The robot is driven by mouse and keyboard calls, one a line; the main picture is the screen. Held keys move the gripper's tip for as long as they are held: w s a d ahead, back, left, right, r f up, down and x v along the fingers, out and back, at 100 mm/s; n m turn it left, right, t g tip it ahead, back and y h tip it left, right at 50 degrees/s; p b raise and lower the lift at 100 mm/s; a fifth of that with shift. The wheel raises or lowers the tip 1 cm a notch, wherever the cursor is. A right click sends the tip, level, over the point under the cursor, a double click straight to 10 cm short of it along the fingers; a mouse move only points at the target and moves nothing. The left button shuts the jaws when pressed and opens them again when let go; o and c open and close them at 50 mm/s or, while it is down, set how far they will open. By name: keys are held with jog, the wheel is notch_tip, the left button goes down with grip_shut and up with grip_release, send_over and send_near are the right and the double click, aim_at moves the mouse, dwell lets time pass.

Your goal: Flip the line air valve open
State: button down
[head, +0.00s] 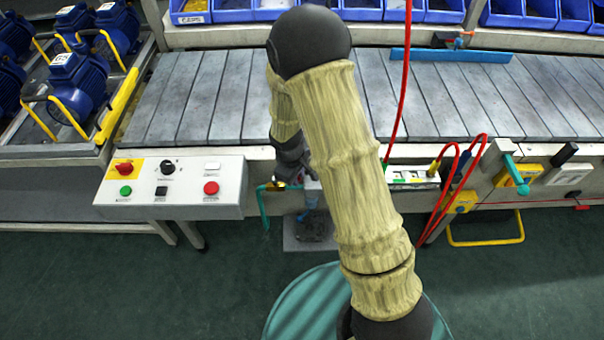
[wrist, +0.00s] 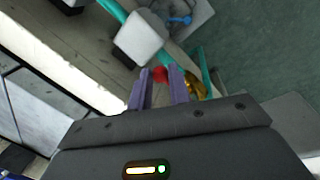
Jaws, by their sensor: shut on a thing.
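The line air valve shows in the wrist view as a brass body (wrist: 195,87) on a teal pipe (wrist: 206,64), with a red handle (wrist: 159,73) beside it. My gripper (wrist: 163,72) has its two purple fingers close around the red handle, shut on it. Part of the handle is hidden between the fingers, so its exact angle is unclear. In the head view my arm hides most of the valve. Only a small brass and teal part (head: 272,186) shows at the front of the line, left of my forearm.
The control panel (head: 172,186) with a red switch and buttons is left of the valve. A slatted conveyor (head: 200,95) runs behind it. A red hose (head: 399,90) hangs to the right, and a teal lever (head: 515,172) stands further right. The green floor in front is mostly clear.

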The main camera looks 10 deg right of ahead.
jog(key=shift+w, duration=0.1)
jog(key=c, duration=1.3)
grip_release()
jog(key=shift+r, duration=0.1)
notch_tip(320, 180, up, 17)
jog(key=s+a+p, duration=0.2)
jog(key=shift+s, duration=0.3)
jog(key=shift+a, duration=0.15)
jog(key=s+d+r+m+t+y+p, duration=0.1)
jog(key=s+d+r+m+p, duration=0.8)
jog(key=s+r, duration=0.3)
jog(key=shift+s+d+r+m+p, duration=0.15)
jog(key=shift+m+p, duration=0.15)
jog(key=shift+p, duration=0.55)
